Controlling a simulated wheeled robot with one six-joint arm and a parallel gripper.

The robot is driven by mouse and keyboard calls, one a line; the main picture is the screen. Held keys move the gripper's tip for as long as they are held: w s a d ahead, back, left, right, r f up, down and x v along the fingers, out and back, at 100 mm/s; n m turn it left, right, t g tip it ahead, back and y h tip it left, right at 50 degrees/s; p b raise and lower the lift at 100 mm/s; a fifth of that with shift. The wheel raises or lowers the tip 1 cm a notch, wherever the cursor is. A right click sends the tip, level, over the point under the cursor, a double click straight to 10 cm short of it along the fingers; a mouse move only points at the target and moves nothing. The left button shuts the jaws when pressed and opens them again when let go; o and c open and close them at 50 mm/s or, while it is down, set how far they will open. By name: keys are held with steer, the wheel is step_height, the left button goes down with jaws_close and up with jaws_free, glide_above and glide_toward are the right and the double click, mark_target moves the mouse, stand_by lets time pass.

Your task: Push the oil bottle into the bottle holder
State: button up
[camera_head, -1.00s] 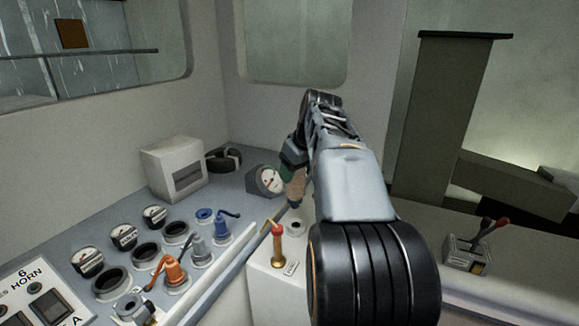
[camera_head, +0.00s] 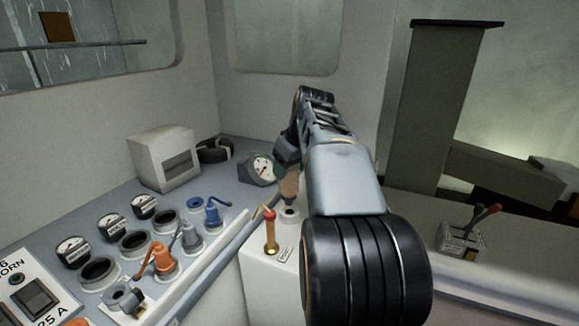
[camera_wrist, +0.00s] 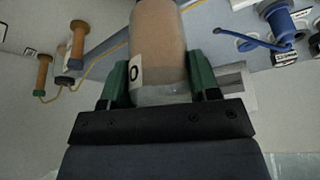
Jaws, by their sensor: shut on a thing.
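The oil bottle (camera_head: 289,186) is tan-brown and held roughly upright in the head view, its narrow lower end pointing down. My gripper (camera_head: 286,165) is shut on it. In the wrist view the bottle (camera_wrist: 158,35), with a white label strip, sits between the green fingers of my gripper (camera_wrist: 158,68). The bottle holder (camera_head: 290,216) looks like a pale ring with a dark opening on the white console top. The bottle's lower end is right above or at this ring; I cannot tell whether it has entered. The holder is not clear in the wrist view.
A red-topped brass lever (camera_head: 271,232) stands close to the left of the holder. A round gauge (camera_head: 262,168) is behind it to the left. Blue and orange plugs (camera_head: 162,261) crowd the left panel. A lever box (camera_head: 463,238) stands at the right.

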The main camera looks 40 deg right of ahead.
mark_target(290, 180)
steer(key=shift+f+b, duration=1.4)
steer(key=shift+f, duration=0.45)
steer(key=shift+f, duration=0.1)
steer(key=o, duration=1.1)
steer(key=shift+o, duration=0.2)
steer(key=p+v, duration=0.1)
steer(key=v, duration=1.2)
steer(key=shift+r, duration=0.35)
steer(key=shift+s, duration=0.1)
